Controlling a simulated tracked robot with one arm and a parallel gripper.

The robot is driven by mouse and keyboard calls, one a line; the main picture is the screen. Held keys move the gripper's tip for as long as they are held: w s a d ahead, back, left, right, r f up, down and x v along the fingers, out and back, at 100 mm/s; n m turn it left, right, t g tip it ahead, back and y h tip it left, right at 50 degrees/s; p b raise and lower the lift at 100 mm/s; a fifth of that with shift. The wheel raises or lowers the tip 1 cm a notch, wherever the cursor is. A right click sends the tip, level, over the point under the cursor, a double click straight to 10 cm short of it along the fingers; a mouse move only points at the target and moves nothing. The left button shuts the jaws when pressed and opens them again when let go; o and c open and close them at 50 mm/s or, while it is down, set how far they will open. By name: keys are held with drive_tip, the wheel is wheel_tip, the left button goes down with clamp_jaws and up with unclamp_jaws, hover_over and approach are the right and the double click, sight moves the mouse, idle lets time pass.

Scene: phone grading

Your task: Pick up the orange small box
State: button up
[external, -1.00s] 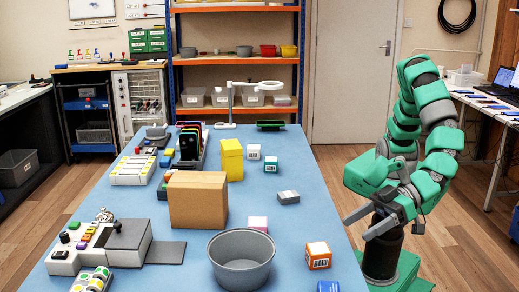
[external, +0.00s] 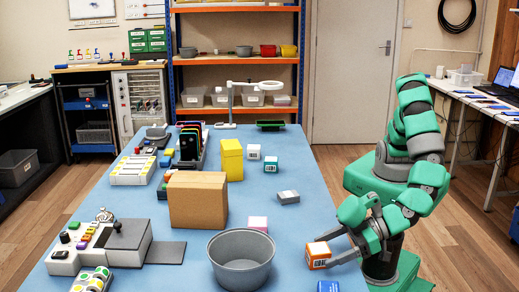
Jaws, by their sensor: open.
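The orange small box (external: 317,255) has a white top and a barcode label. It sits upright on the blue table near the right edge, to the right of the grey bowl. My gripper (external: 326,249) is low beside it with its jaws open. One finger reaches over the box's upper right and the other lies along its right side. I cannot tell whether the fingers touch it. The box's right side is partly hidden by the fingers.
The grey bowl (external: 241,259) stands left of the box, and a blue box (external: 328,287) is just in front. The blue table (external: 300,222) is bare behind the orange box.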

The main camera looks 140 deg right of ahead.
sight(308, 257)
drive_tip(key=b+x, duration=0.1)
drive_tip(key=x, duration=0.3)
drive_tip(key=shift+s+d+b, duration=0.15)
drive_tip(key=shift+d+b, duration=0.05)
drive_tip(key=shift+b, duration=0.1)
drive_tip(key=shift+w+d+f, duration=0.1)
drive_tip(key=shift+w+d, duration=0.2)
drive_tip(key=shift+w, duration=0.1)
drive_tip(key=c, duration=1.1)
